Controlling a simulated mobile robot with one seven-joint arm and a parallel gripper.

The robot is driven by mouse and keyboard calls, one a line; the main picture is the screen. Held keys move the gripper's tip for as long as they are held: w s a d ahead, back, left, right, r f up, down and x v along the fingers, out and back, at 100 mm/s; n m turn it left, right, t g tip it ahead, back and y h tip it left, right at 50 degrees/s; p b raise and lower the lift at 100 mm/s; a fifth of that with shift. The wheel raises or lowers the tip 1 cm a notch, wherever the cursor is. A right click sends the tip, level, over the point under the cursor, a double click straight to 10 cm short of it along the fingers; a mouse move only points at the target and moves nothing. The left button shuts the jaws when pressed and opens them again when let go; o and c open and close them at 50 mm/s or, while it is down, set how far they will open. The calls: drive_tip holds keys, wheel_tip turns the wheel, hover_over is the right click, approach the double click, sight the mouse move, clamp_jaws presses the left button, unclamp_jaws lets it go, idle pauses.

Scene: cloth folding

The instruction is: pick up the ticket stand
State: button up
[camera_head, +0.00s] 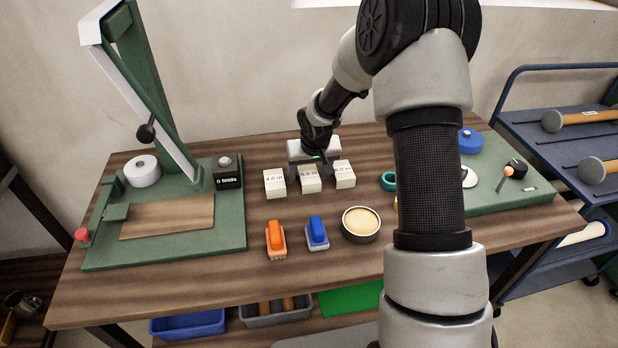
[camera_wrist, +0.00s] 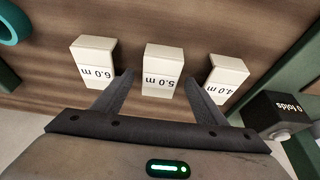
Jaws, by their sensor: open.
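Three white blocks with printed labels stand in a row on the table; they look like ticket stands, but I cannot tell which one is meant. They read 4.0 m (camera_head: 274,183), 5.0 m (camera_head: 311,180) and 6.0 m (camera_head: 344,175). My gripper (camera_head: 312,166) is open at the middle block, coming from behind the row. In the wrist view my gripper (camera_wrist: 158,80) has one finger on each side of the 5.0 m block (camera_wrist: 162,70), in the gaps to its neighbours. No grip shows. I cannot tell how low the fingertips are.
A black counter reading 0 folds (camera_head: 228,172) stands left of the row on a green board (camera_head: 238,228). In front are an orange brush (camera_head: 275,238), a blue brush (camera_head: 316,231) and a round tin (camera_head: 361,223). A teal ring (camera_head: 388,181) lies right. My arm hides part of the table.

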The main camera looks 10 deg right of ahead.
sight(310, 175)
drive_tip(key=shift+w+f, duration=0.1)
drive_tip(key=shift+f, duration=0.05)
drive_tip(key=c, duration=1.1)
wheel_tip(310, 175, up, 10)
drive_tip(key=p, duration=0.2)
drive_tip(key=s+r+p, duration=0.2)
drive_tip(key=s+p, duration=0.1)
drive_tip(key=s, duration=0.2)
drive_tip(key=s+r+p, duration=0.3)
drive_tip(key=s+p, duration=0.1)
drive_tip(key=s, duration=0.2)
drive_tip(key=s+r+p, duration=0.2)
drive_tip(key=s+p, duration=0.2)
drive_tip(key=s, duration=0.2)
drive_tip(key=shift+s+r, duration=0.15)
drive_tip(key=shift+r, duration=0.05)
